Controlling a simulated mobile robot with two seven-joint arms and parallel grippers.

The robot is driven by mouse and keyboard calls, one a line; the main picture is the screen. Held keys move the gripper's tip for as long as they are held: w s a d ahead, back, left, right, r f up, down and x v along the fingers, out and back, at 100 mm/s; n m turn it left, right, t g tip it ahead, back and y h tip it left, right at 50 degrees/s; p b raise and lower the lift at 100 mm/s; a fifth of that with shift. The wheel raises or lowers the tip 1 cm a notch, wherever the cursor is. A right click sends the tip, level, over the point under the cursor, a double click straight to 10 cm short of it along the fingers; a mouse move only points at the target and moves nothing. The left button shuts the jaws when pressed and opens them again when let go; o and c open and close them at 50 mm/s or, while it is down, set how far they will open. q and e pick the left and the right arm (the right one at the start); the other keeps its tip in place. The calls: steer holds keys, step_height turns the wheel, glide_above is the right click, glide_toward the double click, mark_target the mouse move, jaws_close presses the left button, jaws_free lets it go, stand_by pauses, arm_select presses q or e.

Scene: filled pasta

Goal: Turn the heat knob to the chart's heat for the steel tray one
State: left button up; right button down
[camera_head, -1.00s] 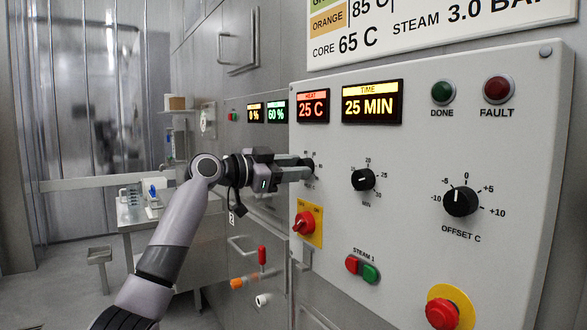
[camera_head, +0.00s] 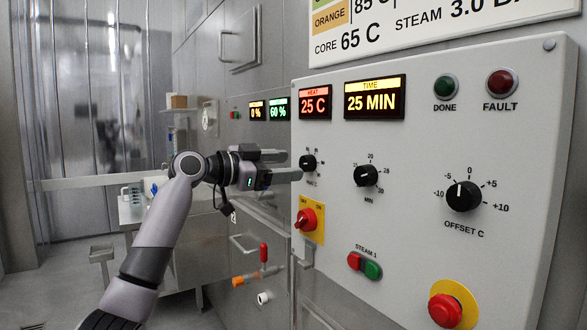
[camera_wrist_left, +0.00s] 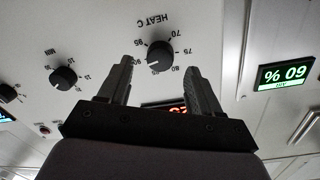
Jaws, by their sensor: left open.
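The black heat knob (camera_head: 308,162) sits on the pale control panel below the red HEAT display (camera_head: 314,103), which reads 25 C. It also shows in the left wrist view (camera_wrist_left: 160,55), with a white mark toward the lower left of its scale; its exact value is hard to tell. My left gripper (camera_head: 294,165) is open and empty, just left of the knob and apart from it. In the left wrist view the fingers (camera_wrist_left: 160,70) flank the knob's lower side. The chart (camera_head: 430,25) is cut off at the top; an ORANGE row with about 85 C and CORE 65 C are readable.
A time knob (camera_head: 366,175) and an offset knob (camera_head: 464,196) sit to the right. A red switch (camera_head: 306,219) on a yellow plate is below the heat knob. A red emergency button (camera_head: 446,309) is lower right. A red-handled valve (camera_head: 263,253) stands below my arm.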

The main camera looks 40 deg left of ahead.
arm_select(q)
steer(key=v, duration=0.4)
stand_by(0.6)
